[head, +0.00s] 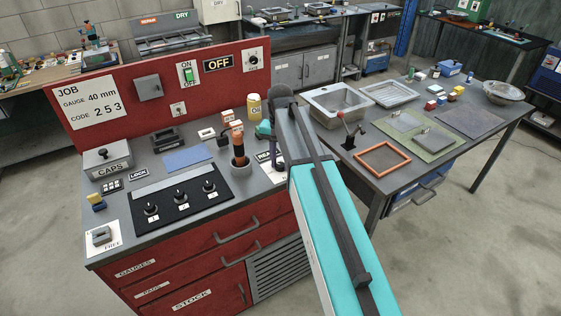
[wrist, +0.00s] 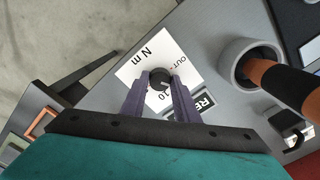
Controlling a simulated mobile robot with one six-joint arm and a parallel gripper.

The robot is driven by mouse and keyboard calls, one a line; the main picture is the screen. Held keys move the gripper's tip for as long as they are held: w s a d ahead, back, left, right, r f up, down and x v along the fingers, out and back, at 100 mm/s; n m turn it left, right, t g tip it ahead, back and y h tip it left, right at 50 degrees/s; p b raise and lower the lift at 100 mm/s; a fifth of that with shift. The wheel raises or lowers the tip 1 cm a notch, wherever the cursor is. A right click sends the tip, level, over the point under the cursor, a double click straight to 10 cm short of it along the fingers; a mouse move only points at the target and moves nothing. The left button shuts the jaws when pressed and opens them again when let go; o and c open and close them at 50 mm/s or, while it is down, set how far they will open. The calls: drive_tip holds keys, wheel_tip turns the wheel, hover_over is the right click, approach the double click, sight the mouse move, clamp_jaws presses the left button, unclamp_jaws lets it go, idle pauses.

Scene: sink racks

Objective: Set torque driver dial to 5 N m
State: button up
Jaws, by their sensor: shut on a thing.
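In the wrist view, a black dial knob (wrist: 160,79) with a pale pointer mark sits on a white card (wrist: 133,70) that reads "N m", "OUT" and "10". My gripper (wrist: 158,88) is shut on the knob, one purple finger on each side. The fingers hide part of the scale; I cannot read the exact setting. A torque driver (wrist: 290,88) with an orange and black handle stands in a round grey holder (wrist: 237,62) to the right of the dial. The driver also shows in the head view (head: 237,137), upright in its holder; the arm hides the dial there.
A label starting "RE" (wrist: 205,103) lies beside the dial. In the head view, a yellow can (head: 254,106), a red panel (head: 120,85) and a black panel with three knobs (head: 165,203) are near. A sink (head: 336,101) lies to the right.

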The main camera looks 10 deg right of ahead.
sight(281, 164)
drive_tip(key=shift+d+r, duration=0.1)
drive_tip(key=o, duration=1.1)
drive_tip(key=shift+c, duration=0.2)
drive_tip(key=shift+r, duration=0.1)
wheel_tip(281, 164, up, 14)
drive_tip(key=p, duration=0.7)
drive_tip(key=shift+f, duration=0.25)
